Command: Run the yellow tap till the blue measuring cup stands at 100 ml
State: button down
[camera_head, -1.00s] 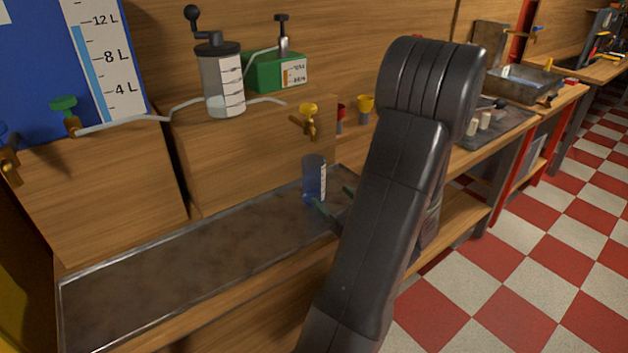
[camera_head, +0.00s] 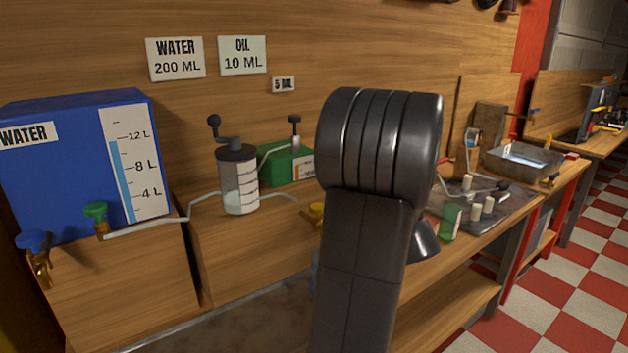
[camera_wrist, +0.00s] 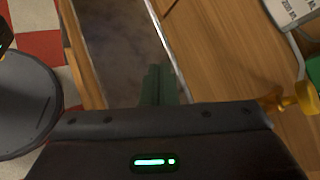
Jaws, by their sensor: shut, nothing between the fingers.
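The yellow tap (camera_head: 316,211) shows at the left edge of my arm in the head view, partly hidden. In the wrist view the yellow tap (camera_wrist: 292,100) is at the right edge. Only a thin bluish strip, likely the blue measuring cup (camera_head: 314,268), shows beside my arm below the tap; its level and scale are hidden. My gripper (camera_wrist: 158,82) is shut and empty, with its green fingers together over the metal tray, left of the tap in the wrist view. My arm hides the gripper in the head view.
A blue water tank (camera_head: 70,160) with blue and green taps stands at the left. A clear pump cylinder (camera_head: 238,180) and a green oil box (camera_head: 286,164) stand on the wooden ledge. The metal tray (camera_head: 240,325) lies below. A green can (camera_head: 450,222) is right of my arm.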

jog(key=d+r+n+g+h+p, duration=0.1)
jog(key=d+r+n+h+p, duration=0.2)
jog(key=r, duration=0.9)
jog(key=d+r+n+h+p, duration=0.4)
jog(key=d+r+h, duration=0.4)
jog(key=r, duration=0.5)
jog(key=shift+s+n+g+h+p, duration=0.2)
jog(key=shift+n+g+h+p, duration=0.15)
jog(key=shift+n, duration=0.45)
jog(key=shift+d, duration=0.1)
